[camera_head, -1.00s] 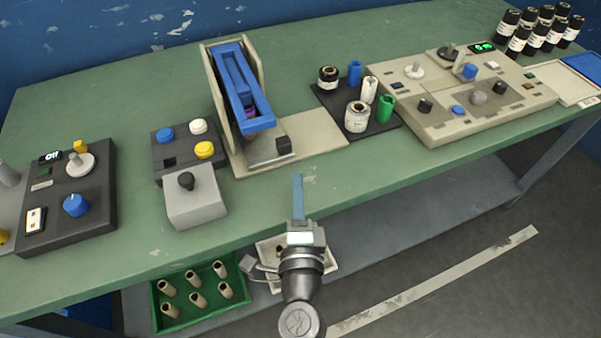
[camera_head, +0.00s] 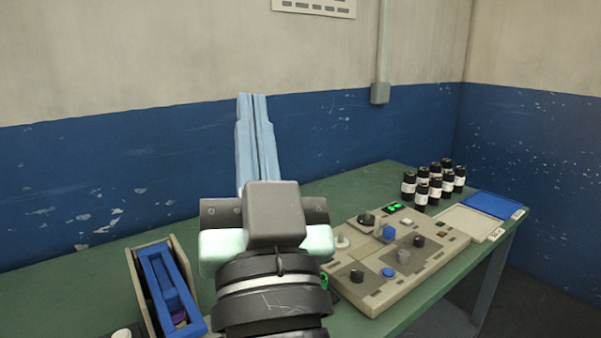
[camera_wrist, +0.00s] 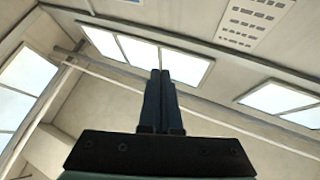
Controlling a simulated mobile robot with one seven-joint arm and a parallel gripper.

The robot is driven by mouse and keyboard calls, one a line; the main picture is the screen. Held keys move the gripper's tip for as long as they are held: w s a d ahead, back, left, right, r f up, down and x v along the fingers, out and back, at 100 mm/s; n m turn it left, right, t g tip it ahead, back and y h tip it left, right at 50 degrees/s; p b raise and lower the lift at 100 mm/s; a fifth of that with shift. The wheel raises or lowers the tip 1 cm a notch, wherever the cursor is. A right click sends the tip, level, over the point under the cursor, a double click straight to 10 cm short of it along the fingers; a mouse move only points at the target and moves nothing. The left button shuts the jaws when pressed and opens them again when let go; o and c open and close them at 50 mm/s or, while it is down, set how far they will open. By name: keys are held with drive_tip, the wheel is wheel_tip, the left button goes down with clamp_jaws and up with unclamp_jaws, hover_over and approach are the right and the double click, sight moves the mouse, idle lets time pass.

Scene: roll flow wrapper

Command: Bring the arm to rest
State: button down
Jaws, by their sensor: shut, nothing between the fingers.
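My gripper (camera_head: 252,98) points upward in the head view, its two long blue fingers side by side and closed on nothing. It stands in front of the blue and beige wall, its fingertips above the level of the green table (camera_head: 385,178). In the wrist view my gripper (camera_wrist: 160,72) also shows with its fingers together. Behind them are bright ceiling windows, so it faces upward and away from the table. My arm hides the middle part of the table.
A beige machine with a blue channel (camera_head: 165,285) stands at the lower left. A beige control panel (camera_head: 400,260) with knobs lies to the right. Several black jars (camera_head: 435,184) stand behind it, beside a blue and white tray (camera_head: 480,215). A grey box (camera_head: 380,93) hangs on the wall.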

drive_tip(key=s+d+r+t+h, duration=0.3)
drive_tip(key=s+d+r+h, duration=0.15)
drive_tip(key=s+r, duration=0.35)
wheel_tip(320, 180, up, 16)
drive_tip(key=w+p, duration=0.1)
drive_tip(key=p, duration=1.5)
drive_tip(key=shift+w+a, duration=0.25)
drive_tip(key=shift+a, duration=0.05)
